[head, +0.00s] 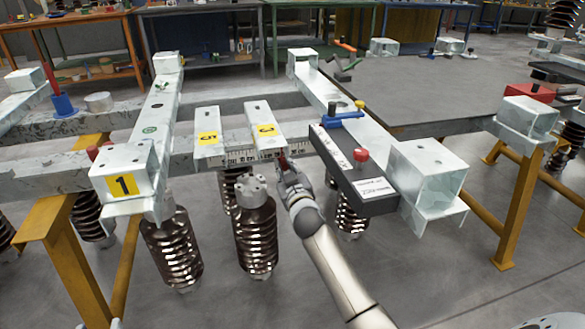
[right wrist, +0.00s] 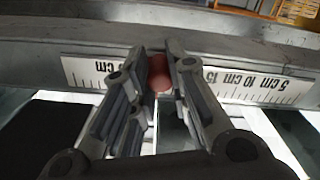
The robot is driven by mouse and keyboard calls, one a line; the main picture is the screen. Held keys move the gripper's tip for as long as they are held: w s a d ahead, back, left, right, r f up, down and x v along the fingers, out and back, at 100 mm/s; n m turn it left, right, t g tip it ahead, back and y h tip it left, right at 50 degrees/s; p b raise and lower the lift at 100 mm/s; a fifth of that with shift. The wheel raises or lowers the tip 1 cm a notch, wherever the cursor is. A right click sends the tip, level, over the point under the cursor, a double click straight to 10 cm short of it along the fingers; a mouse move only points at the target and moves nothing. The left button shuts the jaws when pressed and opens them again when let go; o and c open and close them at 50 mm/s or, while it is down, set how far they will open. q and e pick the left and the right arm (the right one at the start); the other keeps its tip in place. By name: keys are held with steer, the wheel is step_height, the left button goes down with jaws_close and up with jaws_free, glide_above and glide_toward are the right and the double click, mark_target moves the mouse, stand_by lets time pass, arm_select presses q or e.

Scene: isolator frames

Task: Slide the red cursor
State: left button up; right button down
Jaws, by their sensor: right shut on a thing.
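The red cursor (right wrist: 159,72) shows in the right wrist view as a rounded red piece in front of a white ruler scale (right wrist: 245,88) with cm marks. My right gripper (right wrist: 158,75) is shut on it, with one finger on each side. Only a small bit of the red cursor (head: 283,156) shows there, and the gripper hides the rest. My left gripper is not in view.
Two metal bars with yellow labels (head: 208,138) lie behind the ruler. A dark box with a red knob (head: 361,155) stands close to the right of my right gripper. Brown ribbed insulators (head: 256,235) hang below the frame. A grey table (head: 430,85) is at the right.

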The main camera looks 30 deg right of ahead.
steer(key=c, duration=1.3)
jaws_free()
steer(key=shift+c, duration=0.2)
steer(key=v, duration=1.2)
